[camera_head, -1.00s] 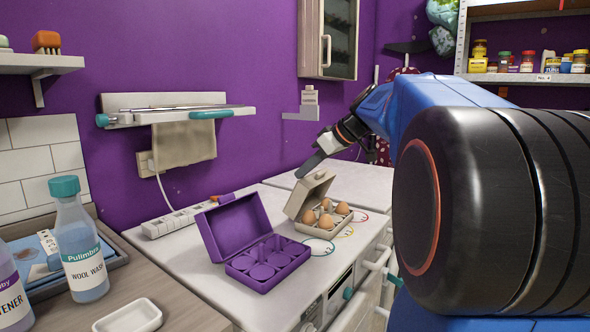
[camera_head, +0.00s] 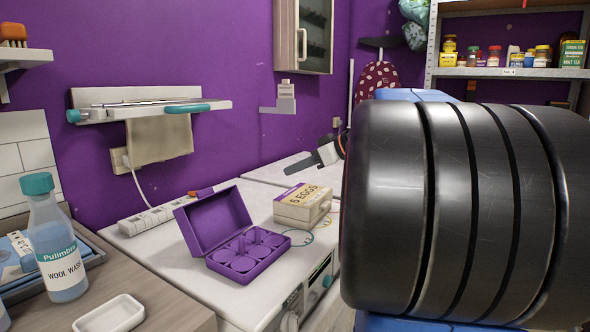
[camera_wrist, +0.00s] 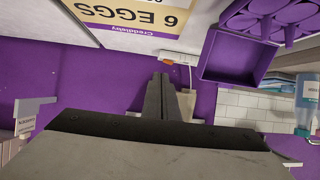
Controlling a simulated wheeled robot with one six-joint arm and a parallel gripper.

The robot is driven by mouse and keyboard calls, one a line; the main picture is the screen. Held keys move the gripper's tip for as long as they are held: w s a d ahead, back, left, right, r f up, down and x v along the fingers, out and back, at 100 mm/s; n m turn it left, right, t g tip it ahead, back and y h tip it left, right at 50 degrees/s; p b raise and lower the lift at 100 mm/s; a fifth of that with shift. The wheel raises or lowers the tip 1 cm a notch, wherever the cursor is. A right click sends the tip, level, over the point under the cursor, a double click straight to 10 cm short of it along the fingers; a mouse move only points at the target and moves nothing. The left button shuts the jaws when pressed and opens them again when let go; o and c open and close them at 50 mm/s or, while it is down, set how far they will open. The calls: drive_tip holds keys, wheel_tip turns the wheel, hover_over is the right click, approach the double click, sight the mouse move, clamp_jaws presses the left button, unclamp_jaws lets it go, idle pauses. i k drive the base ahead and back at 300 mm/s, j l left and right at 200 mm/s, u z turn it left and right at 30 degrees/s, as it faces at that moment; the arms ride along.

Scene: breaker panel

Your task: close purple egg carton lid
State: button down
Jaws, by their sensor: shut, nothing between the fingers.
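The purple egg carton (camera_head: 238,246) stands open on the white counter in the head view, its lid (camera_head: 214,219) raised and leaning back. Its cups look empty. It also shows upside down in the wrist view (camera_wrist: 235,60). Beside it on the right is the beige egg carton (camera_head: 303,204), its lid down with "6 EGGS" on top; its printed top shows in the wrist view (camera_wrist: 140,15). My gripper (camera_head: 317,158) is behind and above the beige carton, apart from the purple one. In the wrist view my gripper (camera_wrist: 161,78) has its fingers together, with nothing between them.
A power strip (camera_head: 150,219) lies along the counter's back edge. A wall rack (camera_head: 150,109) with a hanging cloth is above it. A wool wash bottle (camera_head: 58,250) and a white dish (camera_head: 110,314) stand at the left. My arm blocks the right side.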

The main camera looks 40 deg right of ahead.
sight(205, 223)
drive_tip(key=k+l, duration=0.25)
drive_tip(key=k, duration=0.15)
drive_tip(key=k+l, duration=0.25)
drive_tip(key=k, duration=0.2)
